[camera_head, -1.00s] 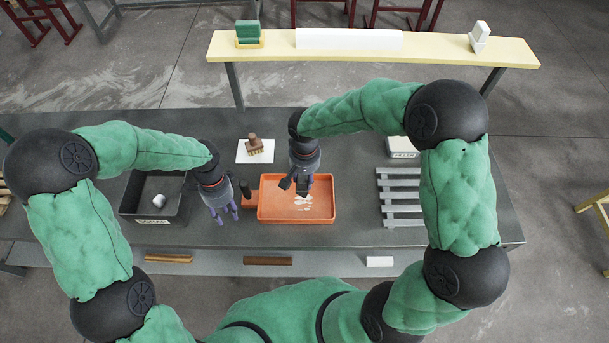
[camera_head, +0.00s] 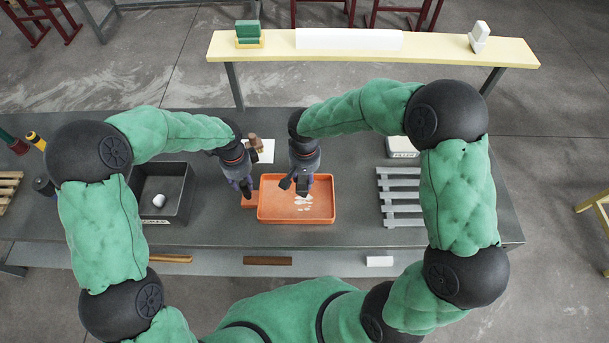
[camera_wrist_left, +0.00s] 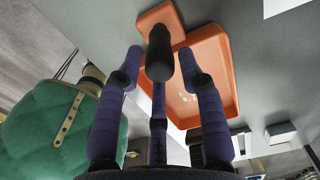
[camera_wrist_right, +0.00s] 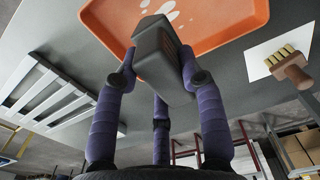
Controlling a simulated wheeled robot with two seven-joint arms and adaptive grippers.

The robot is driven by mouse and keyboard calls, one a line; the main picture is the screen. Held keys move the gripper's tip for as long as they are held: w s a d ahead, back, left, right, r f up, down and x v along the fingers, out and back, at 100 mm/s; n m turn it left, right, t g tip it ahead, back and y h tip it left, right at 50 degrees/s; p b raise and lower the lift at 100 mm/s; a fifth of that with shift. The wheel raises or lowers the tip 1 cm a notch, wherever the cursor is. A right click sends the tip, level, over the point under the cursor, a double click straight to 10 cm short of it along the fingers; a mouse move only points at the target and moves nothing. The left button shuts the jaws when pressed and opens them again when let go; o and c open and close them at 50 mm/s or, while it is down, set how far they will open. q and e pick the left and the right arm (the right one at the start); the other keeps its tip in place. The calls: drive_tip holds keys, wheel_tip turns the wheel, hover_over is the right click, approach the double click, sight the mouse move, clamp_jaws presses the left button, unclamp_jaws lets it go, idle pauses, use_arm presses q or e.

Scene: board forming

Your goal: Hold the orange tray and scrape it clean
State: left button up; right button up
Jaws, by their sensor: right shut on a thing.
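The orange tray (camera_head: 318,216) lies on the grey table with white residue (camera_head: 303,203) on its floor. A flat orange tab at its left carries an upright black handle (camera_wrist_left: 160,52). My left gripper (camera_head: 246,190) is over this tab, its fingers open on both sides of the black handle with visible gaps. In the head view the handle is mostly hidden by the gripper. My right gripper (camera_head: 298,190) is shut on a dark grey block-shaped scraper (camera_wrist_right: 160,52), held over the tray's left half. I cannot tell whether the scraper touches the tray.
A wooden brush (camera_wrist_right: 292,70) lies on a white sheet (camera_head: 268,156) behind the tray. A black bin (camera_head: 181,200) holding a white lump stands at left. A grey slatted rack (camera_head: 400,198) is at right, with a white box (camera_head: 402,147) behind it. Table is bare between tray and rack.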

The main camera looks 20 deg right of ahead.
sight(247, 192)
use_arm(q)
drive_tip(key=shift+f, duration=3.5)
clamp_jaws()
drive_tip(key=shift+s+f, duration=0.1)
